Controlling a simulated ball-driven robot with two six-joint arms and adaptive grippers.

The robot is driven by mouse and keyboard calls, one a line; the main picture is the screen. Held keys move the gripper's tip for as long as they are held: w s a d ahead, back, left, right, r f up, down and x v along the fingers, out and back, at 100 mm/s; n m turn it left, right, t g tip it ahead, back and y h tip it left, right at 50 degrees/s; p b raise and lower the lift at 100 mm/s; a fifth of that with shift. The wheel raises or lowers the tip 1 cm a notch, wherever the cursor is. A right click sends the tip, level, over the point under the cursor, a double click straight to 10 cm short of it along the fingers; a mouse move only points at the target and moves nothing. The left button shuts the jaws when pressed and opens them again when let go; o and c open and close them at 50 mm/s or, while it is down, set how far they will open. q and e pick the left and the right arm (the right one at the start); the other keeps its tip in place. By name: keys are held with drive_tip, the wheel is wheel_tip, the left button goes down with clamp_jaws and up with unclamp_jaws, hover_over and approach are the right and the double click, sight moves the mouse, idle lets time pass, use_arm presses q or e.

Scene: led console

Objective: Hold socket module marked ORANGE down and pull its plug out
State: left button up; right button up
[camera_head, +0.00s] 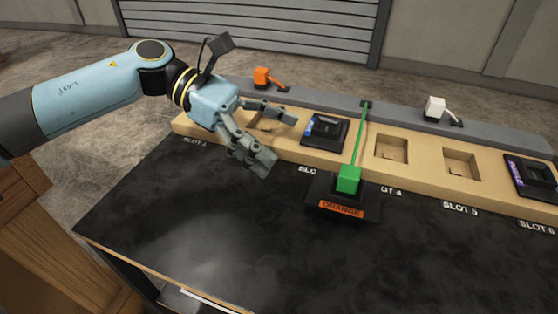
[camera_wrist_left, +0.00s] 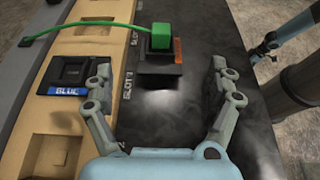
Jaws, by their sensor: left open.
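The black socket module with the orange label ORANGE (camera_head: 342,209) lies on the dark tabletop in front of the slot rack. A green plug (camera_head: 348,178) sits in it, and its green cable runs to the rear rail. In the left wrist view the module (camera_wrist_left: 160,77) and plug (camera_wrist_left: 161,37) are ahead, beyond my fingertips. My left gripper (camera_head: 276,140) is open and empty, above the rack's left part, left of the module and apart from it. My right gripper (camera_wrist_left: 264,48) shows small at the upper right of the wrist view; its jaws are too small to judge.
The tan rack (camera_head: 425,172) has several slots, some empty. A module labelled BLUE (camera_wrist_left: 68,93) and another dark module (camera_head: 530,177) sit in slots. An orange plug (camera_head: 262,75) and a white plug (camera_head: 435,105) rest at the rear rail (camera_head: 400,121). The front tabletop (camera_head: 215,235) is clear.

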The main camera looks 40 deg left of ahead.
sight(330, 184)
use_arm(q)
wheel_tip(330, 184, down, 3)
drive_tip(key=shift+r+b, duration=0.1)
drive_tip(key=shift+b, duration=0.75)
drive_tip(key=shift+d, duration=0.1)
drive_tip(key=shift+d+f, duration=0.2)
drive_tip(key=x, duration=1)
drive_tip(key=shift+c, duration=0.2)
drive_tip(key=c, duration=1)
drive_tip(key=o, duration=1.3)
